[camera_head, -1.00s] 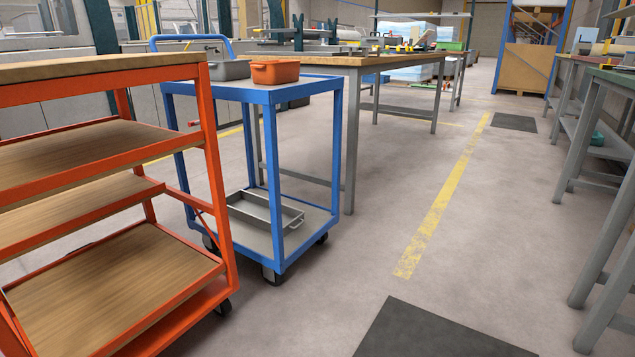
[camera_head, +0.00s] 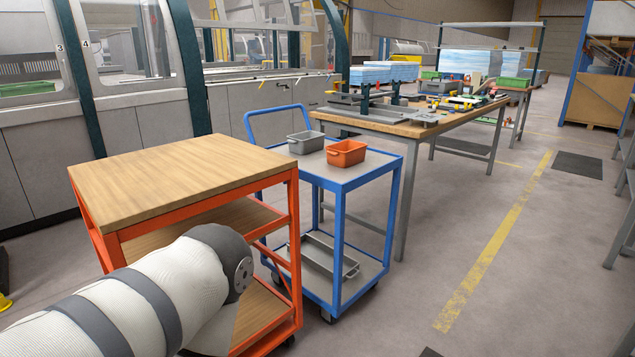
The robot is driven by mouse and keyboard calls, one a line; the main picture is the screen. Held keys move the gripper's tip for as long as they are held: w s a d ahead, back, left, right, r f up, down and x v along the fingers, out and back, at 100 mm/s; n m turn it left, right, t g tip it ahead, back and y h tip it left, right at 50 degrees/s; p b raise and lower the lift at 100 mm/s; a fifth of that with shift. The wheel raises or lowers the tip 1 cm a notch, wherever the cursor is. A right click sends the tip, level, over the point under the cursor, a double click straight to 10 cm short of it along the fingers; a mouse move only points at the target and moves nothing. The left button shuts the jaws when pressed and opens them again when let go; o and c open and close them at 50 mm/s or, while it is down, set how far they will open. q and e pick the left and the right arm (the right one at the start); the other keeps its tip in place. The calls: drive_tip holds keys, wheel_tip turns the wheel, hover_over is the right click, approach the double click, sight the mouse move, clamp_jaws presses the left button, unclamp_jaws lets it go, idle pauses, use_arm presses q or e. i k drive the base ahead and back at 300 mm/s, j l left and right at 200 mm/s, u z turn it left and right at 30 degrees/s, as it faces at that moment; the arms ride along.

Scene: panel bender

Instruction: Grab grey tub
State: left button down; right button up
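The grey tub (camera_head: 306,142) stands upright on the top shelf of the blue cart (camera_head: 349,187), near its handle end. An orange tub (camera_head: 346,153) stands beside it, to the right and nearer to me. My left arm comes in at the lower left, in front of the orange cart, its lower part turned out of frame. Neither of my grippers shows in the view, and neither is at the tub.
An orange cart (camera_head: 180,175) with a bare wooden top stands in front left of the blue cart. A grey metal tray (camera_head: 318,257) lies on the blue cart's lower shelf. A cluttered workbench (camera_head: 400,129) stands behind.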

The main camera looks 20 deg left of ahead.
sight(307, 142)
drive_tip(key=j+z, duration=0.1)
drive_tip(key=j, duration=1.25)
drive_tip(key=k+j+z, duration=0.15)
drive_tip(key=j, duration=0.55)
drive_tip(key=j+z, duration=0.1)
drive_tip(key=j, duration=0.55)
drive_tip(key=j+z, duration=0.15)
drive_tip(key=j, duration=0.65)
drive_tip(key=k+j+z, duration=0.1)
drive_tip(key=j, duration=0.7)
drive_tip(key=j+z, duration=0.15)
drive_tip(key=j, duration=0.65)
drive_tip(key=k+j+z, duration=0.15)
drive_tip(key=j, duration=0.65)
drive_tip(key=j+z, duration=0.25)
drive_tip(key=j, duration=1.35)
drive_tip(key=i+j, duration=0.1)
drive_tip(key=j, duration=0.6)
drive_tip(key=i+j+z, duration=0.1)
drive_tip(key=j, duration=0.6)
